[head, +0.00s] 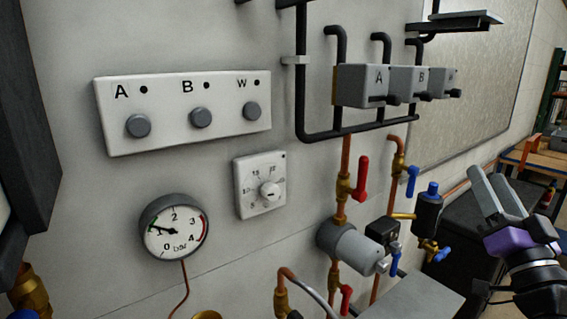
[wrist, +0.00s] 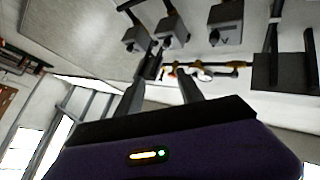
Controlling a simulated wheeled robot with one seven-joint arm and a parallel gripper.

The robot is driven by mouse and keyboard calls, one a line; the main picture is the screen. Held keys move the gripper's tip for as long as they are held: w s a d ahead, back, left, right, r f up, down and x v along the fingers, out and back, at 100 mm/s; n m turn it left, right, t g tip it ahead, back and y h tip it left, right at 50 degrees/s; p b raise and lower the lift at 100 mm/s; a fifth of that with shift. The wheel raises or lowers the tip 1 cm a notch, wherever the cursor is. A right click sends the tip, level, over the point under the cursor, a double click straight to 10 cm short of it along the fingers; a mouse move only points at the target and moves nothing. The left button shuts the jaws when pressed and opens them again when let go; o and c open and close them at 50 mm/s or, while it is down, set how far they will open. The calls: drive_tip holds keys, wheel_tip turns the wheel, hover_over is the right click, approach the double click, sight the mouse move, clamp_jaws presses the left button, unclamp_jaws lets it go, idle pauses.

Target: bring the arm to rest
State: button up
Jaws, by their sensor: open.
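My gripper (head: 485,175) is at the right of the head view, with two grey fingers and a purple body. The fingers are spread apart, with nothing visible between them. They point up and to the left, to the right of the blue-handled valves and apart from the wall parts. In the wrist view my gripper (wrist: 162,84) shows its fingers from behind, open, with grey boxes and brass pipework beyond. The rest of my arm runs out of the head view at the lower right.
On the wall are a switch panel (head: 185,112), a dial (head: 260,185), a pressure gauge (head: 174,228), grey boxes A and B (head: 362,85), a red-handled valve (head: 361,178) and a grey cylinder (head: 350,248). A dark cabinet (head: 450,215) stands behind my gripper. A workbench (head: 545,160) is farther right.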

drive_tip(key=s+a+f+m+g+h, duration=0.1)
drive_tip(key=s+a+f+h, duration=0.15)
drive_tip(key=s+f, duration=0.6)
drive_tip(key=s+a+f+m+g+h, duration=0.15)
drive_tip(key=s+a+f, duration=0.25)
drive_tip(key=s+f, duration=0.45)
drive_tip(key=s+a+f+n+g+y, duration=0.2)
drive_tip(key=s+f, duration=0.3)
drive_tip(key=s, duration=0.3)
drive_tip(key=s+a+f+n+g+y, duration=0.1)
drive_tip(key=s+a+f+n+g, duration=0.1)
drive_tip(key=s, duration=0.7)
drive_tip(key=s+a+f+n+g+y, duration=0.2)
drive_tip(key=s+a+f+n, duration=0.1)
drive_tip(key=s+a+f, duration=0.2)
drive_tip(key=s+f, duration=0.2)
drive_tip(key=s, duration=0.2)
drive_tip(key=shift+a+f+y, duration=0.15)
drive_tip(key=shift+f+y, duration=0.15)
drive_tip(key=shift+f, duration=0.1)
